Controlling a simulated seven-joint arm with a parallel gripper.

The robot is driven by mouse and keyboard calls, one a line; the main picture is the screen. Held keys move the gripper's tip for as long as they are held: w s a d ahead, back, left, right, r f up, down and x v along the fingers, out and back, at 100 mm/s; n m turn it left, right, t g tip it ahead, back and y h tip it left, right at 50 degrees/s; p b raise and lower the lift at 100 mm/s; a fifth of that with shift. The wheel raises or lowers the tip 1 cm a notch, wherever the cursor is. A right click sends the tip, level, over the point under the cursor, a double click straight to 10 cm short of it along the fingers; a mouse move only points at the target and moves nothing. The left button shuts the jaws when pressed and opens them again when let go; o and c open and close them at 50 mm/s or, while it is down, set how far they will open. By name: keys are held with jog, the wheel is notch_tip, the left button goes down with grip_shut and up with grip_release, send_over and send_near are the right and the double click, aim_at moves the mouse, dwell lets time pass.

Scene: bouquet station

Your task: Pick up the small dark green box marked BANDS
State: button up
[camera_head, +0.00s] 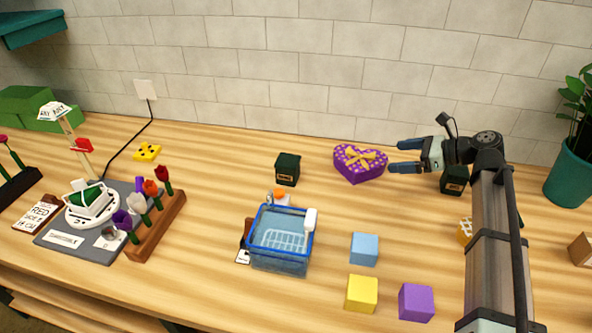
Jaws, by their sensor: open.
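A small dark green box (287,169) with a small label on its front stands on the table, left of the purple heart-shaped box. A second dark green box (454,180), also with a small label, stands to the right, just below my wrist in the picture and partly hidden by my arm. The label print is too small to read, so I cannot tell which one says BANDS. My gripper (398,156) is open and empty, its fingers pointing left, just right of the heart-shaped box.
The purple heart box (360,163) with a yellow bow is close to my fingertips. A blue basket (281,262) stands in front. Blue (364,249), yellow (362,293) and purple (416,302) cubes lie nearby. A plant pot (568,176) is at right. Flowers stand in a wooden rack (160,228) at left.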

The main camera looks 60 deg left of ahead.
jog(key=s+a+n+g+h, duration=0.1)
jog(key=s+a, duration=0.4)
jog(key=s, duration=0.3)
jog(key=s+a+n+g, duration=0.1)
jog(key=s+a+g, duration=0.1)
jog(key=s+a, duration=0.45)
send_near(287, 159)
jog(key=x, duration=0.4)
jog(key=shift+s+f, duration=0.25)
jog(key=shift+f, duration=0.25)
jog(key=shift+r+x, duration=0.15)
jog(key=shift+x, duration=1.15)
jog(key=shift+r+x, duration=0.1)
jog(key=shift+x, duration=1.25)
jog(key=shift+a, duration=0.1)
jog(key=c, duration=1.1)
jog(key=shift+r, duration=0.15)
